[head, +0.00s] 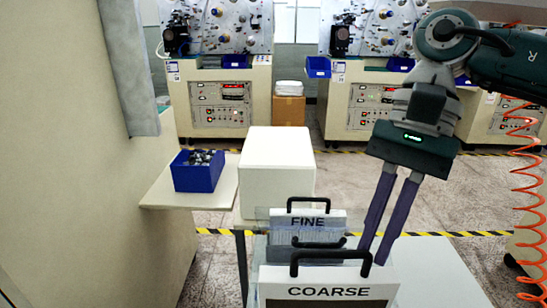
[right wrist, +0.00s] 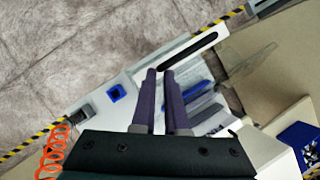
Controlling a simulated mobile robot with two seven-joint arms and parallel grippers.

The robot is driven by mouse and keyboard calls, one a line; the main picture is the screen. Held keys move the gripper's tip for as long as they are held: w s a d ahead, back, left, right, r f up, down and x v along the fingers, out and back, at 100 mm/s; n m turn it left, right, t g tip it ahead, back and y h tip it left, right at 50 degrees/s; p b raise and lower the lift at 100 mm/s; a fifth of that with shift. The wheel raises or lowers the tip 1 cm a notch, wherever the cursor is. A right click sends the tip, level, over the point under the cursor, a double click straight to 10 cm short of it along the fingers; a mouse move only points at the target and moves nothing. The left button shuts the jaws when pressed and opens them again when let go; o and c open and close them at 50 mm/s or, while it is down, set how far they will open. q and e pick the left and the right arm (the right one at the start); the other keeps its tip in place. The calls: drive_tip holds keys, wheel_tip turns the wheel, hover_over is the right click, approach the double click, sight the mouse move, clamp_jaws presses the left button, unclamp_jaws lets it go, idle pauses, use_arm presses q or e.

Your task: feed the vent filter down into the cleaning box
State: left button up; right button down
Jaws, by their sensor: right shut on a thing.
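A white filter panel marked COARSE (head: 330,292) stands upright at the bottom of the head view, with a dark face and a black handle (head: 325,256) on top. My right gripper (head: 374,254) comes down from the upper right, its purple fingers shut at the right end of that handle. In the right wrist view the fingertips (right wrist: 160,72) meet one end of the black handle (right wrist: 192,48). Behind stands a white panel marked FINE (head: 310,222) with its own black handle, inside clear walls. Another black handle lies between the two panels. The COARSE panel's lower part is out of frame. My left gripper is out of view.
A white block (head: 277,170) stands behind the FINE panel. A blue bin of small parts (head: 198,172) sits on a shelf at the left. A tall beige cabinet wall fills the left side. An orange coiled hose (head: 525,140) hangs at the right.

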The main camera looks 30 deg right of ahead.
drive_tip(key=shift+f+b, duration=0.45)
drive_tip(key=shift+f, duration=0.05)
drive_tip(key=shift+r, duration=0.1)
drive_tip(key=shift+r+p, duration=0.85)
drive_tip(key=shift+r, duration=0.45)
drive_tip(key=shift+r+p, duration=1.6)
drive_tip(key=shift+r, duration=1.3)
drive_tip(key=shift+b, duration=0.45)
